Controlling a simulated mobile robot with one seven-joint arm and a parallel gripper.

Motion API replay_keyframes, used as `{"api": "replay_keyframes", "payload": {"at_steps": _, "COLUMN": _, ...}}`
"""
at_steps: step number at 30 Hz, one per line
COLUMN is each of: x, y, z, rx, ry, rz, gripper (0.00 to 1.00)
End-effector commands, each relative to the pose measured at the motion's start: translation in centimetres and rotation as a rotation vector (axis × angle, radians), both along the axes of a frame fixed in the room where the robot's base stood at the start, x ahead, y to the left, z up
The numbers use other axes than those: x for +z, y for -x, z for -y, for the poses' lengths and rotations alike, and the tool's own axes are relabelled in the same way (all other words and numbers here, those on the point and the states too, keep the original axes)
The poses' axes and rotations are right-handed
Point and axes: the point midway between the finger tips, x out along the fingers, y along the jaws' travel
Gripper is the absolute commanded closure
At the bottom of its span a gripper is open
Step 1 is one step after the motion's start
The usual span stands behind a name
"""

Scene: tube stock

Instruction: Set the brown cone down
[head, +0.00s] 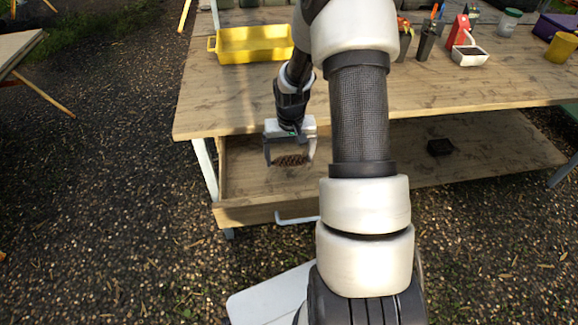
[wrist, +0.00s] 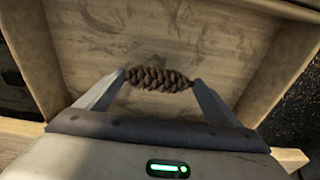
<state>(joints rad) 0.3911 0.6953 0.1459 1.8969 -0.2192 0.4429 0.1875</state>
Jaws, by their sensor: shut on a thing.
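The brown cone (head: 291,160) is a scaly pine cone held lengthwise between the fingertips of my gripper (head: 290,158). In the wrist view the cone (wrist: 159,79) lies crosswise with a fingertip at each end, and my gripper (wrist: 160,82) is shut on it. The cone is over an open wooden drawer (head: 262,213) at the left front of the workbench. The drawer's bare wooden floor (wrist: 155,35) shows behind the cone in the wrist view. How high the cone is above that floor I cannot tell.
The wooden workbench top (head: 235,98) is just behind the gripper. A yellow tray (head: 252,57) stands on it. Dark pots and a red-and-white item (head: 468,52) stand at the back right.

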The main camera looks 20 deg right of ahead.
Motion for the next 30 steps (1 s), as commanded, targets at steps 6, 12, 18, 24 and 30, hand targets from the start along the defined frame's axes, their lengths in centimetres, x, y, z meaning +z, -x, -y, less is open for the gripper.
{"api": "replay_keyframes", "payload": {"at_steps": 6, "x": -2.6, "y": 0.0, "z": 0.0, "rx": 0.0, "ry": -0.001, "rz": -0.002, "gripper": 0.35}}
{"api": "replay_keyframes", "payload": {"at_steps": 12, "x": -3.9, "y": 0.0, "z": 0.0, "rx": 0.0, "ry": 0.001, "rz": 0.002, "gripper": 0.35}}
{"api": "replay_keyframes", "payload": {"at_steps": 18, "x": -4.0, "y": 0.0, "z": 0.0, "rx": 0.0, "ry": 0.0, "rz": 0.001, "gripper": 0.35}}
{"api": "replay_keyframes", "payload": {"at_steps": 24, "x": -4.1, "y": 0.0, "z": 0.0, "rx": 0.0, "ry": 0.0, "rz": 0.001, "gripper": 0.0}}
{"api": "replay_keyframes", "payload": {"at_steps": 30, "x": -4.0, "y": 0.0, "z": 0.0, "rx": 0.0, "ry": 0.0, "rz": 0.001, "gripper": 0.0}}
